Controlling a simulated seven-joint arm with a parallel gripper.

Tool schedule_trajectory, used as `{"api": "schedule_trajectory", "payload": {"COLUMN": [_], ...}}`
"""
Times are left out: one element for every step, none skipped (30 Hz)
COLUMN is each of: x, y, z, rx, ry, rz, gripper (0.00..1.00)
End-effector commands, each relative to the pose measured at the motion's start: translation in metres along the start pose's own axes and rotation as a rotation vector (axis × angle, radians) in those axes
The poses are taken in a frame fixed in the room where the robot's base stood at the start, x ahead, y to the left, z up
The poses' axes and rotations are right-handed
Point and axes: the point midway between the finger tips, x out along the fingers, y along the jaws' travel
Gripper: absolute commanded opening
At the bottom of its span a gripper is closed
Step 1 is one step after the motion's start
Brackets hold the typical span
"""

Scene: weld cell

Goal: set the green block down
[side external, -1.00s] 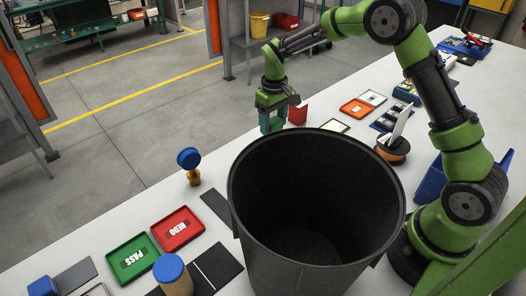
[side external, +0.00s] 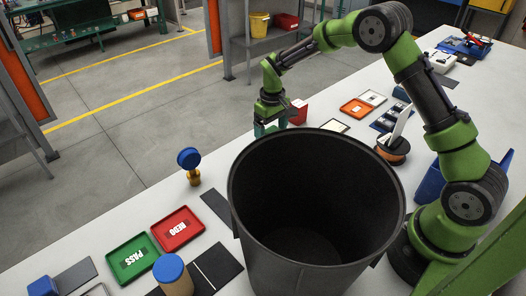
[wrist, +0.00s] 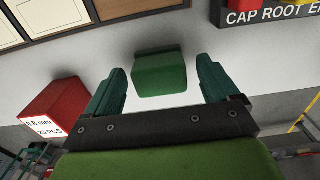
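The green block (wrist: 160,74) shows in the wrist view between my two fingers, with a gap on each side. White tabletop shows around it, and it appears to rest there. My gripper (wrist: 160,88) is open around the block without gripping it. In the side view my gripper (side external: 270,128) is low over the far edge of the white table, just behind the big dark bin. The block is hard to tell from the green fingers there, and the bin rim is close in front of them.
The dark bin (side external: 247,220) stands tall in front of my gripper. A red box (wrist: 56,106) is close beside the left finger in the wrist view and also shows in the side view (side external: 299,112). A dark label plate (wrist: 262,17) lies at the upper right.

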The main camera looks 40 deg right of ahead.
Motion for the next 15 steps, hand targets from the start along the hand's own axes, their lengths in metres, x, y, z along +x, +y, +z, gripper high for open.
{"api": "schedule_trajectory", "payload": {"x": [0.000,0.000,0.000,0.000,-0.001,-0.002,-0.004,-0.007,-0.011,-0.016,-0.021,-0.028,-0.035,-0.041,-0.051], "y": [0.000,0.000,0.000,0.000,0.000,0.000,0.000,0.000,0.000,0.000,0.000,0.000,0.000,0.000,0.000], "z": [0.000,0.000,0.000,0.000,0.000,0.000,0.000,0.000,-0.001,-0.001,-0.001,-0.001,-0.001,-0.001,-0.001], "rx": [0.000,0.000,0.000,0.000,0.000,0.000,0.000,0.000,0.001,0.000,0.000,0.000,0.000,0.000,0.000], "ry": [0.000,0.000,0.000,0.000,0.000,0.001,0.002,0.002,0.003,0.004,0.004,0.005,0.005,0.006,0.006], "rz": [0.000,0.000,0.000,0.000,0.000,0.000,0.000,0.000,0.001,0.001,0.001,0.000,0.000,0.000,0.001], "gripper": [0.88,0.88,0.88,0.88,0.88,0.88,0.88,0.88,0.88,0.88,0.88,0.88,0.88,0.88,0.88]}}
